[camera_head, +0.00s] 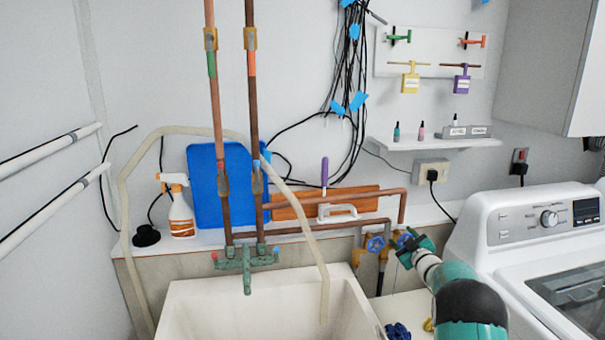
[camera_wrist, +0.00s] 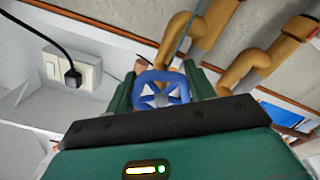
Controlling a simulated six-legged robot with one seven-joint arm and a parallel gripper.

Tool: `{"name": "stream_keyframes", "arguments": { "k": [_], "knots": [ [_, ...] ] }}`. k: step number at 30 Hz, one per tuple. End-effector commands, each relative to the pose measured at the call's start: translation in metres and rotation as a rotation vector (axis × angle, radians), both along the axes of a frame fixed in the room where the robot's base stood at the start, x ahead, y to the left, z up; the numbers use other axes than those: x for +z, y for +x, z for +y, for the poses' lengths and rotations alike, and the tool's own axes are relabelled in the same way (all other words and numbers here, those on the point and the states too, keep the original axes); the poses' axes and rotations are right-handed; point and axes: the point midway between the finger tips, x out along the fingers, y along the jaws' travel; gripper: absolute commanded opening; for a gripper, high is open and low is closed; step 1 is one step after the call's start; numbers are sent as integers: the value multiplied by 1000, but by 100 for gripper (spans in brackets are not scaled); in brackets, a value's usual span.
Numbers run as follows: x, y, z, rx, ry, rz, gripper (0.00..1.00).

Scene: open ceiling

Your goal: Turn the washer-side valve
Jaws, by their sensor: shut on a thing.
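The washer-side valve has a blue spoked handwheel (camera_wrist: 161,77), which shows between the two green fingers of my gripper (camera_wrist: 162,90) in the wrist view. My gripper is shut on this handwheel. In the head view my gripper (camera_head: 410,246) reaches in from the lower right, beside the washer, and mostly hides the wheel. A second blue valve wheel (camera_head: 375,243) is in plain view just to its left on the copper pipework.
The white washer (camera_head: 520,235) stands close on the right of my arm. The sink (camera_head: 265,305) is at the lower left, with a green faucet (camera_head: 246,262). Copper pipes (camera_wrist: 190,30) run near my gripper. A wall outlet (camera_head: 431,172) with a plugged cord is above.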

Motion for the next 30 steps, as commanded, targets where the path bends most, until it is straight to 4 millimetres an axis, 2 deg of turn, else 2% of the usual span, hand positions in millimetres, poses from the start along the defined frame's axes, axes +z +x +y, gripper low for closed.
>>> {"name": "stream_keyframes", "arguments": {
  "k": [8,15,25,30],
  "knots": [
    [-1,0,1,2,-24,-4,27],
    [-1,0,1,3,-267,-51,27],
    [-1,0,1,3,-314,-60,27],
    [0,0,1,3,-490,-95,27]
  ]
}}
